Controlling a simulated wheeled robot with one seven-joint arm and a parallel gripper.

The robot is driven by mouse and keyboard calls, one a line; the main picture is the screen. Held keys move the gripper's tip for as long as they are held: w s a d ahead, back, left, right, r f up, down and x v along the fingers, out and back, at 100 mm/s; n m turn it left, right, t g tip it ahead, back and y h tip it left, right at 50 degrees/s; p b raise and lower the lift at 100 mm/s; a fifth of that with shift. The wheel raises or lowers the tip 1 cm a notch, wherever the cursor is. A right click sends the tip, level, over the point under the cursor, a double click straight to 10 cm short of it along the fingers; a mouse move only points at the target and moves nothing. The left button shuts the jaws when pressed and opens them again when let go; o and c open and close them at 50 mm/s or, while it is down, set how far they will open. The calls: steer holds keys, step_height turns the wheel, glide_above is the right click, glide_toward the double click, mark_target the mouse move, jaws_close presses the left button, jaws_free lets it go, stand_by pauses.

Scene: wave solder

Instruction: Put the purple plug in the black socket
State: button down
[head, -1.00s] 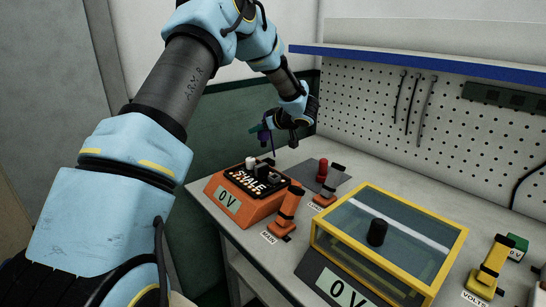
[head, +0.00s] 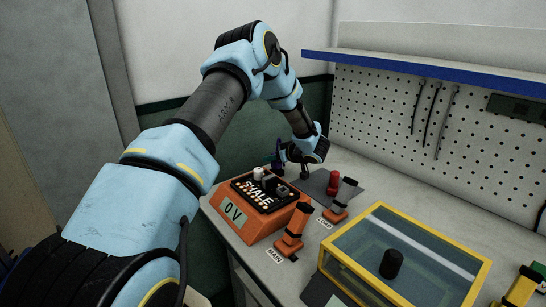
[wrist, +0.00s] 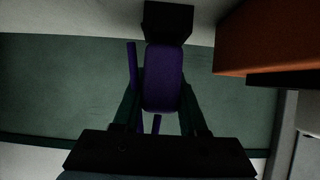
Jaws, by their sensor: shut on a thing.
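My gripper (head: 290,160) is behind the orange box, near the bench's far left end. It is shut on the purple plug, which shows small and dark in the head view (head: 277,165) and as a purple body between both fingers in the wrist view (wrist: 164,78). A black block (wrist: 168,20) is at the plug's far end in the wrist view; I cannot tell what it belongs to. The orange box (head: 281,228) has a dark top with a white fitting (head: 258,173) and dark fittings beside it. I cannot tell which is the black socket.
Orange switches stand at MAIN (head: 290,232) and LOAD (head: 341,200). A red part (head: 333,183) is on a grey mat (head: 314,181). A yellow-framed clear case (head: 425,232) is at front right. A pegboard (head: 390,125) and blue-edged shelf (head: 420,70) are behind.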

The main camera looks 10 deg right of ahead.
steer(key=shift+f, duration=0.25)
steer(key=shift+c, duration=2.2)
jaws_free()
steer(key=shift+r, duration=0.15)
steer(key=b+v, duration=0.3)
steer(key=v, duration=0.9)
steer(key=w+a+r+m+h, duration=0.3)
steer(key=a+r+m+h, duration=0.1)
steer(key=a+r+h, duration=0.3)
steer(key=s+a+f+m+g+y, duration=0.1)
steer(key=s+a+g, duration=0.8)
steer(key=s+a, duration=1.5)
step_height(320, 180, down, 3)
steer(key=shift+s+r+m+y, duration=0.25)
steer(key=shift+s+m, duration=0.35)
steer(key=shift+s, duration=0.6)
